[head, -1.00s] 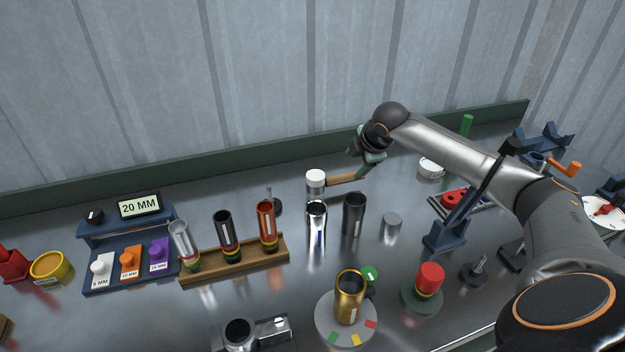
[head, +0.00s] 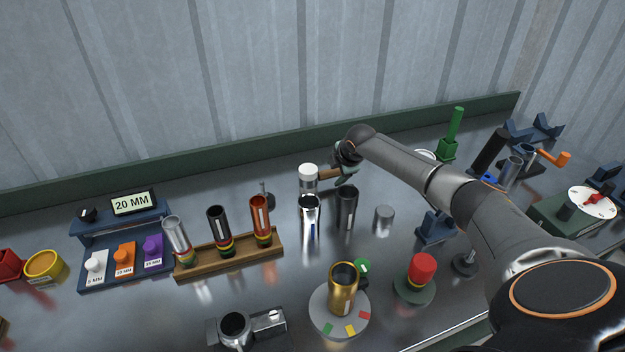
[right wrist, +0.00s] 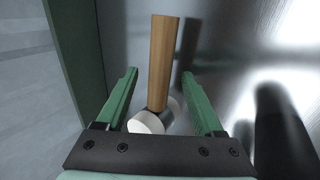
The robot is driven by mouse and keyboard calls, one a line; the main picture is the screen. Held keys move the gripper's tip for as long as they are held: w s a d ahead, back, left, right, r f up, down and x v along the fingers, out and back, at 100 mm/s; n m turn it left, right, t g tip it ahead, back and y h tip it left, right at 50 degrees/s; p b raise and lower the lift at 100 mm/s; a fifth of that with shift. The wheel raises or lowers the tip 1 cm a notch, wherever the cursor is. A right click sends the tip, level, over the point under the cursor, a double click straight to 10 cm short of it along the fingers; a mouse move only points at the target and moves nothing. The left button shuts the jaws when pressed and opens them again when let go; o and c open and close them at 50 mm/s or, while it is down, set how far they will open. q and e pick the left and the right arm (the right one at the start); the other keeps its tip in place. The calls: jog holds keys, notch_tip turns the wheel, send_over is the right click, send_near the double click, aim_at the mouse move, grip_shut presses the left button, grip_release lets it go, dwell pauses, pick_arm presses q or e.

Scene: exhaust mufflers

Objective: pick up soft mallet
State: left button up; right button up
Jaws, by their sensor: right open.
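The soft mallet has a white-faced metal head (head: 308,174) and a wooden handle (head: 328,173), lying at the back of the bench in the head view. My right gripper (head: 343,178) is at the handle's right end. In the right wrist view the wooden handle (right wrist: 163,60) runs between the two green fingers of my open right gripper (right wrist: 160,92), with a gap on each side. The mallet's white face (right wrist: 147,122) shows beyond the gripper's base, partly hidden by it. My left gripper is not in view.
A black tube (head: 347,206) and a chrome tube (head: 309,214) stand just in front of the mallet. A wooden rack (head: 200,266) holds several tubes at left. The green back edge (head: 230,158) runs close behind the gripper.

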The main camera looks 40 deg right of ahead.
jog(key=shift+w+f, duration=0.1)
jog(key=shift+f, duration=0.05)
jog(key=shift+c, duration=0.2)
grip_shut()
dwell(0.3)
